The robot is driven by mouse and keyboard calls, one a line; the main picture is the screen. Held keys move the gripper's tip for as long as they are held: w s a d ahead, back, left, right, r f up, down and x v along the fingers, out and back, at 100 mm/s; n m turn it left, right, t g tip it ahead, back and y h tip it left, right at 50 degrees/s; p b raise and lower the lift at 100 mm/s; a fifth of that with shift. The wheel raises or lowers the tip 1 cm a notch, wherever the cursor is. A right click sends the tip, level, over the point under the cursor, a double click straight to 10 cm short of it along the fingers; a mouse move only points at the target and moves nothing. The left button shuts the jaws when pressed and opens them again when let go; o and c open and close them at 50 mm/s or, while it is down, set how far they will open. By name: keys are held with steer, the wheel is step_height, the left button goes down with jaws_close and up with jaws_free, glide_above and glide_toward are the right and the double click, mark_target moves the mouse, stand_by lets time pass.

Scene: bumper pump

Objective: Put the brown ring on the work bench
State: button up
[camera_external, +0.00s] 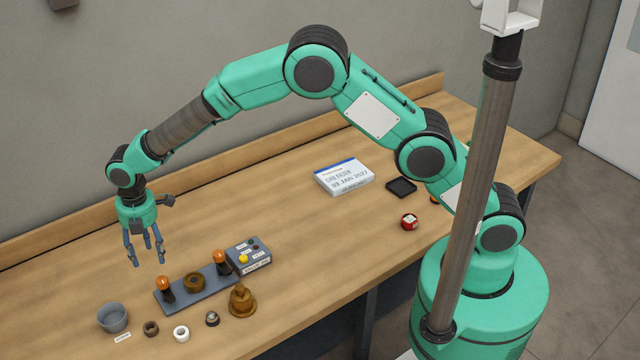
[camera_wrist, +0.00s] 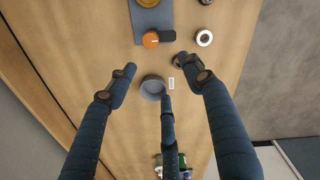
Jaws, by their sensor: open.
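A small dark brown ring (camera_external: 151,328) lies on the wooden work bench (camera_external: 290,230), between the grey cup and a white ring in the external view. In the wrist view the brown ring (camera_wrist: 180,59) seems to sit by the tip of the right finger, partly hidden. A larger brown ring-shaped part (camera_external: 194,282) sits on a grey plate between two orange-topped posts. My three-fingered gripper (camera_external: 146,250) is open and empty, pointing down above the bench behind these things. The fingers also show spread in the wrist view (camera_wrist: 164,78), around the view of the grey cup.
A grey cup (camera_external: 113,317), white ring (camera_external: 181,333), small dark-and-light part (camera_external: 212,318) and brass bell-shaped part (camera_external: 242,301) line the front. The grey plate (camera_external: 212,291) stands behind, beside a button box (camera_external: 248,256). The bench's middle is clear.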

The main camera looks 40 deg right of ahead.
steer(key=w+d+r+m+t+y, duration=0.15)
steer(key=d+r+m, duration=0.35)
steer(key=d+r, duration=0.8)
steer(key=w+d+r+m+h, duration=0.15)
steer(key=d+r+m, duration=0.25)
steer(key=d+r, duration=0.9)
steer(key=s+d+r+m+t, duration=0.1)
steer(key=s+d+r+m, duration=0.3)
steer(key=d, duration=0.6)
steer(key=s+d+r+m, duration=0.1)
steer(key=s+d+m, duration=0.1)
steer(key=s+d, duration=0.5)
steer(key=s+d+r+m+t, duration=0.1)
steer(key=s+d+r+m, duration=0.25)
steer(key=d, duration=0.85)
steer(key=s+d+f+m+t, duration=0.1)
steer(key=s+d+m, duration=0.2)
steer(key=s+d, duration=0.2)
steer(key=s+d+f+m, duration=0.2)
steer(key=s+d+m, duration=0.2)
steer(key=s, duration=0.5)
steer(key=shift+s+d+f+t, duration=0.15)
steer(key=shift+d+f+t, duration=0.15)
steer(key=shift+d, duration=0.8)
steer(key=shift+f, duration=0.1)
step_height(320, 180, down, 11)
steer(key=b, duration=1.1)
